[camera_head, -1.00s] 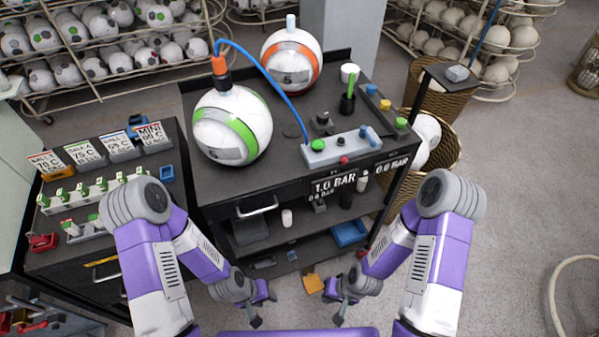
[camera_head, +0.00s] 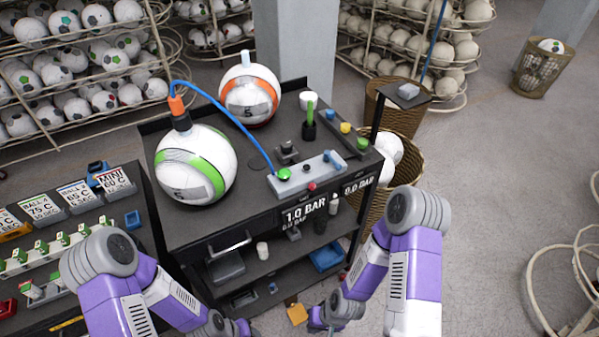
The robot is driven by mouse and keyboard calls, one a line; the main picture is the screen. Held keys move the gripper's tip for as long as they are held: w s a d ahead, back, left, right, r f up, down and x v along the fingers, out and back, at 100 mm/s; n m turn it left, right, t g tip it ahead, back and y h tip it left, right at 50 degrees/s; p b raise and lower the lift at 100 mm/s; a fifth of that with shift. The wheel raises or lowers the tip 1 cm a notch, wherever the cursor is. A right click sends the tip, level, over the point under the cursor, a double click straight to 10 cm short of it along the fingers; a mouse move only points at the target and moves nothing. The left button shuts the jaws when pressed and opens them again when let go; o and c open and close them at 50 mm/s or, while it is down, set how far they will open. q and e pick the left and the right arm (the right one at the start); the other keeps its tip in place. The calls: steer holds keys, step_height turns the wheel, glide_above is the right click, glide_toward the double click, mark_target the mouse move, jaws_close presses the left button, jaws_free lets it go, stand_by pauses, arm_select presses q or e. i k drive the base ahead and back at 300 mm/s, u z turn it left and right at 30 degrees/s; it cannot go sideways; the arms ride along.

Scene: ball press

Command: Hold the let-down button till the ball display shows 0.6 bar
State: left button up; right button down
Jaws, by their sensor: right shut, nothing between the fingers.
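A white ball with green bands (camera_head: 193,170) sits on the black cart top, with an orange-and-black fitting (camera_head: 179,113) and a blue hose on it. A grey console (camera_head: 303,178) in front carries a green button (camera_head: 284,175), a red button (camera_head: 311,186) and blue parts; I cannot tell which button is the let-down one. The display (camera_head: 305,212) on the cart front reads 1.0 BAR, with a smaller blurred line below. My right gripper (camera_head: 318,322) is shut and empty, low before the cart. My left gripper (camera_head: 242,329) is at the bottom edge, partly cut off.
A white ball with orange bands (camera_head: 249,96) stands at the back of the cart. A second label (camera_head: 357,187) on the front right is blurred. A side table with cards (camera_head: 41,208) is at left.

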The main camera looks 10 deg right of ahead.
mark_target(306, 167)
steer(key=u, duration=1.3)
steer(key=k, duration=0.95)
steer(key=z, duration=1.15)
steer(key=i, duration=0.55)
steer(key=z, duration=0.05)
